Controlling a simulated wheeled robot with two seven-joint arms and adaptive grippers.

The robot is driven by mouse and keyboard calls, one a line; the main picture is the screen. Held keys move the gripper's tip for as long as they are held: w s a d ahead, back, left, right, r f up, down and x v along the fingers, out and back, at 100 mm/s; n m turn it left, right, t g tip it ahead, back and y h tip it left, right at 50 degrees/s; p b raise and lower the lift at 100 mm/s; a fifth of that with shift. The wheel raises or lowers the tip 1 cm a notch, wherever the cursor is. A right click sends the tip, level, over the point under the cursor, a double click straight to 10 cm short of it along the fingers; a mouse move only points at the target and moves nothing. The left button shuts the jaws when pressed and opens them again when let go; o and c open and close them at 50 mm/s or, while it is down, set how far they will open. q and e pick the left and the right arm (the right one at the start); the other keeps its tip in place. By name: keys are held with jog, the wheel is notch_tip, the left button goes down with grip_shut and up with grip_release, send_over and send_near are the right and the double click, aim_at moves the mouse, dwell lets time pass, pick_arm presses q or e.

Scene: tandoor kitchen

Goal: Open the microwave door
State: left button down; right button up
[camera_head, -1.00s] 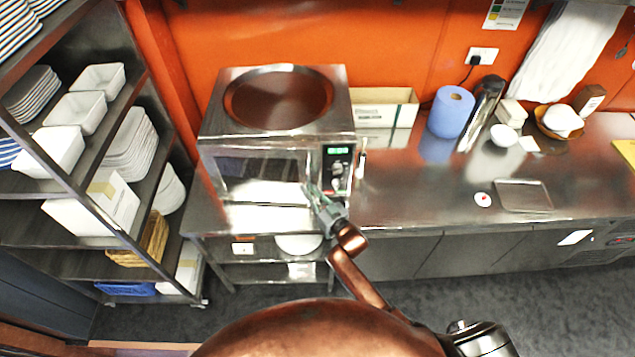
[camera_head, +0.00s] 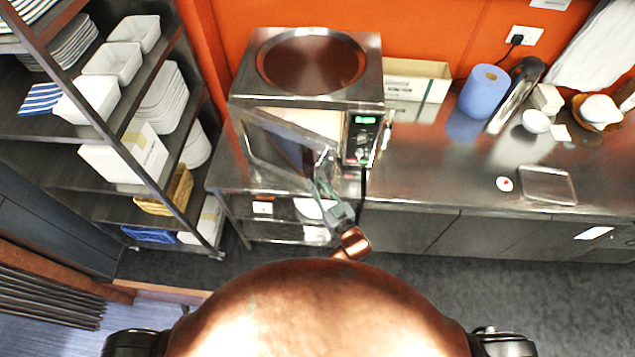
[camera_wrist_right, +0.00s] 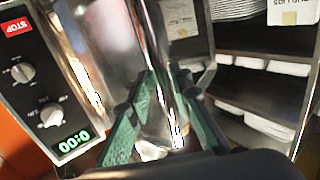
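The steel microwave (camera_head: 366,92) stands on the counter, with its control panel (camera_head: 362,140) on the right of its front. Its door (camera_head: 270,143) is partly open, its right edge swung out from the body and a gap showing behind it. My right gripper (camera_head: 324,186) is at the door's free edge. The exact finger contact is partly hidden. My left gripper is not in view.
A shelf rack (camera_head: 150,182) with white dishes stands left of the microwave, near the door's swing side. A cardboard box (camera_head: 418,70), a blue paper roll (camera_head: 484,90) and a small tray (camera_head: 547,184) are on the counter to the right. The floor in front is clear.

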jog(key=shift+o, duration=1)
jog(key=shift+a, duration=0.1)
jog(key=v, duration=1.2)
